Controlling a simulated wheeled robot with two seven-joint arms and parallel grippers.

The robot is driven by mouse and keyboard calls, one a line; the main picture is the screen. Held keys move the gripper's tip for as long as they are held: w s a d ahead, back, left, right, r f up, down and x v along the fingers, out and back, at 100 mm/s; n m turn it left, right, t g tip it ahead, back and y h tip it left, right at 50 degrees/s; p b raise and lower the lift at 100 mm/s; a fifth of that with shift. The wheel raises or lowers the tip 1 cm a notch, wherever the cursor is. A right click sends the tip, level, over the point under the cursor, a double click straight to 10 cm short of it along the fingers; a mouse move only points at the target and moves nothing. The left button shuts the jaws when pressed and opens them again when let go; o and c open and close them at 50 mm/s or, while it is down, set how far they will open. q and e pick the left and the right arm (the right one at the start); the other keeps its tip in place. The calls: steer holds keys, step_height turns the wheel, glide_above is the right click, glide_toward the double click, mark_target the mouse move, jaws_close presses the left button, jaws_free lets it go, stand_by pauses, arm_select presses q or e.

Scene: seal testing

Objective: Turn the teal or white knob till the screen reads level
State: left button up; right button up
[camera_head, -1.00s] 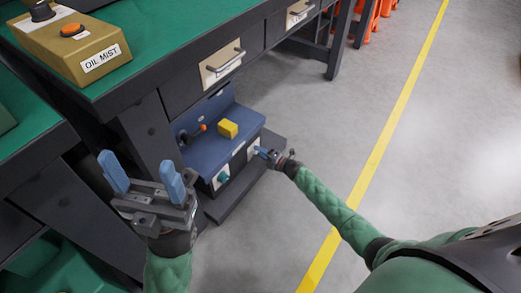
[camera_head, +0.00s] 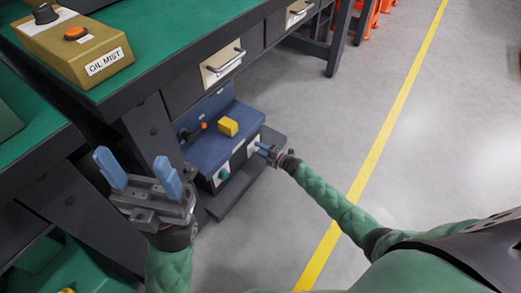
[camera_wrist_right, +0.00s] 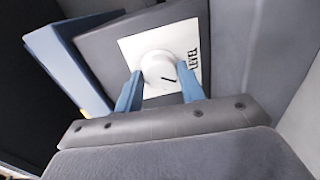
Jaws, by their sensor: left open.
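The white knob (camera_wrist_right: 158,70), with a dark pointer line, sits on a white plate marked LEVEL in the right wrist view. My right gripper (camera_wrist_right: 159,78) is open, with one blue finger on each side of the knob; I cannot tell whether they touch it. In the head view this gripper (camera_head: 266,150) is at the right end of the blue unit's front (camera_head: 212,150). The teal knob (camera_head: 224,174) is on the left plate of that front. My left gripper (camera_head: 139,170) is open and empty, left of the unit. No screen reading can be made out.
A yellow block (camera_head: 228,127) and an orange-tipped lever (camera_head: 203,126) are on the blue unit. Grey floor (camera_head: 330,120) is clear to the right.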

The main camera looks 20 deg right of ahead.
steer(key=o, duration=0.4)
steer(key=shift+c, duration=0.2)
steer(key=shift+s, duration=0.1)
steer(key=p+v, duration=0.2)
steer(key=v, duration=0.5)
steer(key=shift+s+d, duration=0.15)
steer(key=shift+d, duration=0.15)
